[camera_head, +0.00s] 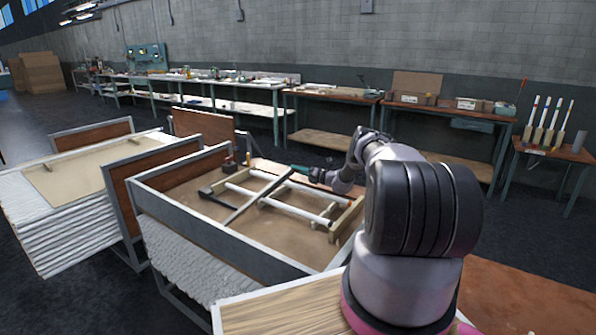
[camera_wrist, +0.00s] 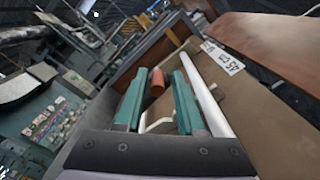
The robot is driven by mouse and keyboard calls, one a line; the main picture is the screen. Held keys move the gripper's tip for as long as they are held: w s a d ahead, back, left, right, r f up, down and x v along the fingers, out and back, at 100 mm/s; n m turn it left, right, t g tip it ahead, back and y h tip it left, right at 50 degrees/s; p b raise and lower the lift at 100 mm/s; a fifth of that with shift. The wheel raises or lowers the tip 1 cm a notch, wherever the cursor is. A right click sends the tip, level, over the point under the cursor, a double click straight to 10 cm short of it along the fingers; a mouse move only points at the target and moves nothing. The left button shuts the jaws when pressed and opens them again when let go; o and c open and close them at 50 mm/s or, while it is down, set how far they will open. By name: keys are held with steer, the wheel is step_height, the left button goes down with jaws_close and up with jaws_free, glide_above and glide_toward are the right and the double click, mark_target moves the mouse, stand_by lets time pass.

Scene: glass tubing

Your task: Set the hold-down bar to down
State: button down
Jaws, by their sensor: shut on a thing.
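The hold-down bar (camera_head: 262,196) is a long dark bar in the head view. It slants across the white tubes in the open-topped work box, its far end close to my gripper (camera_head: 303,171). I cannot tell how high it stands above the tubes. In the wrist view, the two teal fingers of my gripper (camera_wrist: 158,88) are on either side of an orange-red grip (camera_wrist: 157,79), which seems to be the bar's handle. My gripper is shut on it. The rest of the bar is hidden in the wrist view.
White tubes (camera_head: 297,208) lie across a wooden frame (camera_head: 347,216) in the grey-walled box (camera_head: 235,243). A "45 cm" label (camera_wrist: 236,68) shows in the wrist view. Workbenches (camera_head: 330,93) line the back wall.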

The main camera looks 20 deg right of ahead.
steer(key=c, duration=0.8)
jaws_free()
steer(key=shift+s+a+f, duration=0.15)
steer(key=shift+a+f, duration=0.1)
steer(key=shift+a, duration=0.1)
steer(key=shift+r, duration=0.1)
steer(key=shift+d+r, duration=0.1)
steer(key=shift+d, duration=0.05)
steer(key=v, duration=1)
steer(key=shift+s+d, duration=0.2)
steer(key=shift+s, duration=0.1)
